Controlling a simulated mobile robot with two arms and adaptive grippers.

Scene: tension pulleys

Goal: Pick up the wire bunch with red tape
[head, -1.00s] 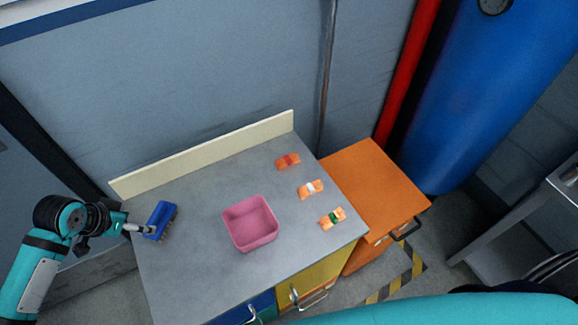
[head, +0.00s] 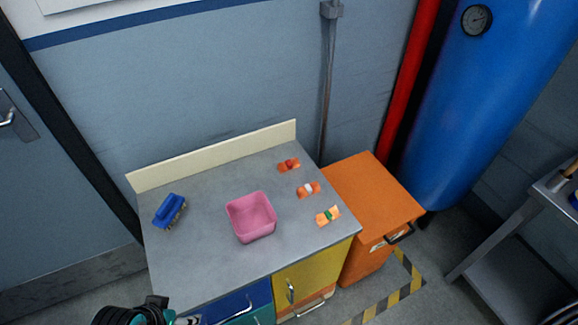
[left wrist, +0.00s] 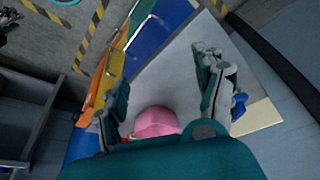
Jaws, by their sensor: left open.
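The wire bunch with red tape (head: 289,165) lies on the grey tabletop near its back right corner, by the low backboard. Below it lie a wire bunch with white tape (head: 308,190) and one with green tape (head: 328,216). My left gripper (left wrist: 162,75) is open and empty in the left wrist view, its two fingers spread above the table. In the head view only part of my left arm shows at the bottom left edge, well away from the wire bunches. My right gripper is not in view.
A pink bin (head: 251,216) stands mid-table, left of the wire bunches. A blue brush (head: 170,210) lies at the table's left. A cream backboard (head: 215,156) runs along the back edge. An orange cabinet (head: 372,195) adjoins the right side. The front left tabletop is clear.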

